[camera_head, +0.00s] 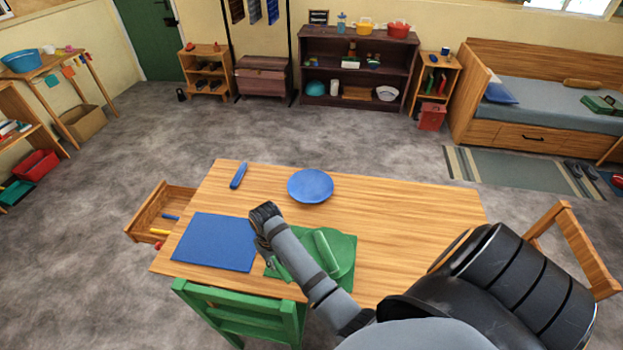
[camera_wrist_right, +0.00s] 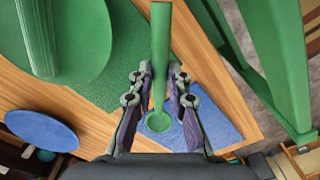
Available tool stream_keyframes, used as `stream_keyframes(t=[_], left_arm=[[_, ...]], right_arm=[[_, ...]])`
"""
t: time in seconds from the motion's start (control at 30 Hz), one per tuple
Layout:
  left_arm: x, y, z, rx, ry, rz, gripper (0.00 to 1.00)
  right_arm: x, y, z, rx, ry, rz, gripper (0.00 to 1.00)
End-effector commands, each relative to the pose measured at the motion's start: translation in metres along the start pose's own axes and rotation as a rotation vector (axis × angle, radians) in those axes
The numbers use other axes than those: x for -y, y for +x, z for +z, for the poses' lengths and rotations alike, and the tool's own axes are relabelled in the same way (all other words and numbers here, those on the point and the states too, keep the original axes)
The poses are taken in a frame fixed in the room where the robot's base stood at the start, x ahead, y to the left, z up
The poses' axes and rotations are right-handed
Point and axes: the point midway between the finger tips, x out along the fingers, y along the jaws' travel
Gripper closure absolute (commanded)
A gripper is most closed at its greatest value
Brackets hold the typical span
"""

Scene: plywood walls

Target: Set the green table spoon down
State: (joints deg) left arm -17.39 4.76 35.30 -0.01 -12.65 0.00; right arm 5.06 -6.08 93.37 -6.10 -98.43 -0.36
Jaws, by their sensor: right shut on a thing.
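The green table spoon (camera_wrist_right: 160,45) is between the fingers of my right gripper (camera_wrist_right: 160,76) in the wrist view. Its round bowl (camera_wrist_right: 158,122) shows over the blue mat, and its handle reaches out past the fingertips over the green mat. In the head view my right gripper (camera_head: 266,240) is over the table, near where the blue mat (camera_head: 212,242) and green mat (camera_head: 345,243) meet. A small part of the spoon (camera_head: 280,269) shows beside my arm. I cannot tell whether the spoon touches the table. My left gripper is out of view.
An open drawer (camera_head: 160,212) juts out left. A green chair (camera_head: 240,312) is in front. The table's right side is bare.

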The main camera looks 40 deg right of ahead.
Motion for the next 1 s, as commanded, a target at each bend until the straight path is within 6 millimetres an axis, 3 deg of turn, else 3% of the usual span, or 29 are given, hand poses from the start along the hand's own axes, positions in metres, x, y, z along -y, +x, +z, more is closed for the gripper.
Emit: stream_keyframes(t=[0.03, 0.17, 0.27, 0.63, 1.0], left_arm=[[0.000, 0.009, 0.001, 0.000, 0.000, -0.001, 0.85], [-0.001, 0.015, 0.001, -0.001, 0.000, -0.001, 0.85], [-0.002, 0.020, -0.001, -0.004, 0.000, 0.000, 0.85], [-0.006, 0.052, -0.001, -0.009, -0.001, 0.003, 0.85], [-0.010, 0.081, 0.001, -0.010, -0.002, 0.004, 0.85]], right_arm=[[0.000, 0.009, 0.000, 0.000, 0.000, 0.000, 1.00], [-0.001, 0.013, -0.006, -0.003, -0.039, 0.002, 1.00], [-0.003, 0.015, -0.022, -0.003, -0.169, 0.005, 1.00], [-0.021, 0.004, -0.117, 0.001, -1.046, 0.017, 1.00], [-0.048, -0.038, -0.190, 0.005, -1.899, 0.015, 1.00]])
